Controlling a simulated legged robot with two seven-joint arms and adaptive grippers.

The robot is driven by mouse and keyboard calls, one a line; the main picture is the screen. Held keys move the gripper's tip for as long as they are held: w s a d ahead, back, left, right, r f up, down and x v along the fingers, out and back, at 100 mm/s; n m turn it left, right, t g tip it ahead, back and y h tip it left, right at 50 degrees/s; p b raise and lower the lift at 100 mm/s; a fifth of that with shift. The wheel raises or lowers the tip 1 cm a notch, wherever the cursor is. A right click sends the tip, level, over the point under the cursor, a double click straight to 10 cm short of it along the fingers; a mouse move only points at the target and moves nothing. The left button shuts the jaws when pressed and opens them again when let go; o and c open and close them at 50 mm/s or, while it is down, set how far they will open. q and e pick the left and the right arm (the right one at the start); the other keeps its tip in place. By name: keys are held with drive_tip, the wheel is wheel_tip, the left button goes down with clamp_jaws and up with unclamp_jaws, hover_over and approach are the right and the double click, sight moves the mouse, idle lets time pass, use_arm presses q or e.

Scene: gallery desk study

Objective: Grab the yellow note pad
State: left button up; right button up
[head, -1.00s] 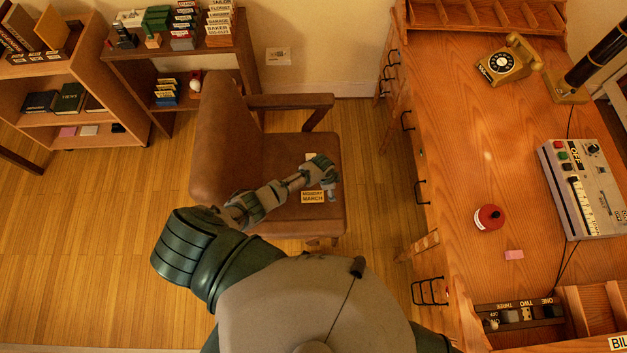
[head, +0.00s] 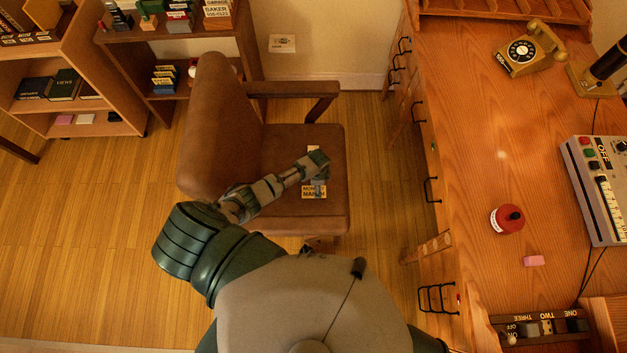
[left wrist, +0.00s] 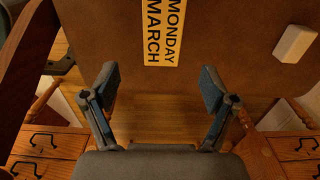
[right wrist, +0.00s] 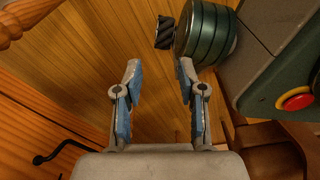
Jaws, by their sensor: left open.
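A flat yellow piece printed MONDAY MARCH (head: 314,191) lies on the brown chair seat (head: 285,215). It also shows at the top middle of the left wrist view (left wrist: 163,32). A small pale cream block (left wrist: 295,43) lies on the same seat, to the right in the left wrist view. I cannot tell for sure which of the two is the note pad. My left gripper (head: 317,164) is over the seat; in its wrist view (left wrist: 158,75) it is open and empty, with the yellow piece beyond its fingertips. My right gripper (right wrist: 158,68) is open and empty.
The chair's armrest (head: 290,89) and backrest (head: 212,130) flank the seat. The wooden desk (head: 470,150) on the right holds a telephone (head: 530,50), a red round item (head: 507,219) and a pink eraser (head: 534,261). Bookshelves (head: 90,40) stand at the far left.

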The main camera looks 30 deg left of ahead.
use_arm(q)
drive_tip(key=shift+d+f+b, duration=0.3)
drive_tip(key=shift+f+b, duration=0.25)
drive_tip(key=shift+f, duration=0.05)
drive_tip(key=shift+d+f+b, duration=0.25)
drive_tip(key=shift+f+b, duration=0.25)
drive_tip(key=shift+f, duration=0.1)
drive_tip(key=shift+a+f, duration=0.2)
drive_tip(key=shift+a, duration=0.1)
drive_tip(key=f+b, duration=0.2)
drive_tip(key=b, duration=0.1)
drive_tip(key=shift+w+f, duration=0.15)
drive_tip(key=shift+w, duration=0.1)
wheel_tip(320, 180, down, 2)
drive_tip(key=b, duration=0.2)
drive_tip(key=shift+d+f+b, duration=0.15)
drive_tip(key=shift+f+b, duration=0.05)
drive_tip(key=shift+b, duration=0.1)
drive_tip(key=shift+w+a, duration=0.1)
drive_tip(key=shift+a, duration=0.1)
use_arm(e)
drive_tip(key=w+r, duration=0.6)
drive_tip(key=r, duration=0.2)
drive_tip(key=w+a+r+t, duration=0.1)
drive_tip(key=w+r, duration=0.5)
drive_tip(key=r, duration=0.2)
drive_tip(key=shift+a+r, duration=0.25)
drive_tip(key=shift+a, duration=0.05)
